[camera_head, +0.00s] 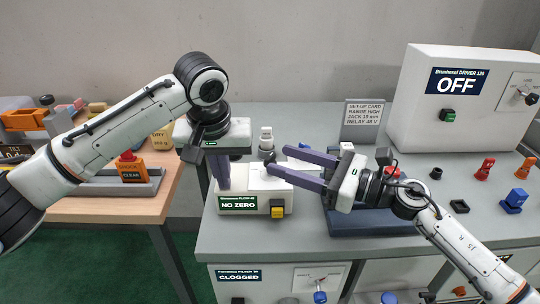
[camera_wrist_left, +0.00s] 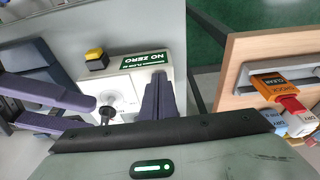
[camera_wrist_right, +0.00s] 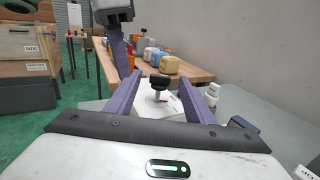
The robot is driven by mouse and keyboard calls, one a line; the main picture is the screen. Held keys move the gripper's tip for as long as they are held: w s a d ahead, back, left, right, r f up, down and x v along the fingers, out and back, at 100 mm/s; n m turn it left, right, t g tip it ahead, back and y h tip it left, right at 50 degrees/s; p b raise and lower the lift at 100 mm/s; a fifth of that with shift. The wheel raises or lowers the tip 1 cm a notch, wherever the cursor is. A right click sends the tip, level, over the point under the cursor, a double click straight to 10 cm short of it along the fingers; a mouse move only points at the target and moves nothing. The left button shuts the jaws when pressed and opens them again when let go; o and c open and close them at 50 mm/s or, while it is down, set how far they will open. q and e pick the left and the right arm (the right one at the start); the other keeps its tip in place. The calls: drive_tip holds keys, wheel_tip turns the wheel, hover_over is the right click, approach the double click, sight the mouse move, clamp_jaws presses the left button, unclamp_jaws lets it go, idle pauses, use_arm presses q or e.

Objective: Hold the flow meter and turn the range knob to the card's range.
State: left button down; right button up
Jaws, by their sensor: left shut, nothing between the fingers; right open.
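The flow meter (camera_head: 276,203) is a white box with a green NO ZERO label and a yellow button (camera_head: 278,212). Its range knob (camera_head: 269,158) is black-topped and stands on a white plate; it also shows in the right wrist view (camera_wrist_right: 158,82). My left gripper (camera_head: 223,187) is shut and empty, fingers pointing down at the meter's left end; contact cannot be told. My right gripper (camera_head: 277,160) is open, reaching from the right, its fingertips close to the knob, one on either side. The set-up card (camera_head: 362,113) reads RANGE HIGH, JACK 10 mm, RELAY 48 V. The knob's setting is unreadable.
A large white driver box (camera_head: 440,130) marked OFF stands at the right. Red and blue parts (camera_head: 515,200) lie before it. A dark blue tray (camera_head: 375,225) lies under my right arm. A wooden table (camera_head: 120,207) with an orange CLEAR block (camera_head: 131,168) is at the left.

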sight(272, 157)
drive_tip(key=shift+x, duration=2.35)
drive_tip(key=shift+f, duration=0.1)
drive_tip(key=c, duration=1)
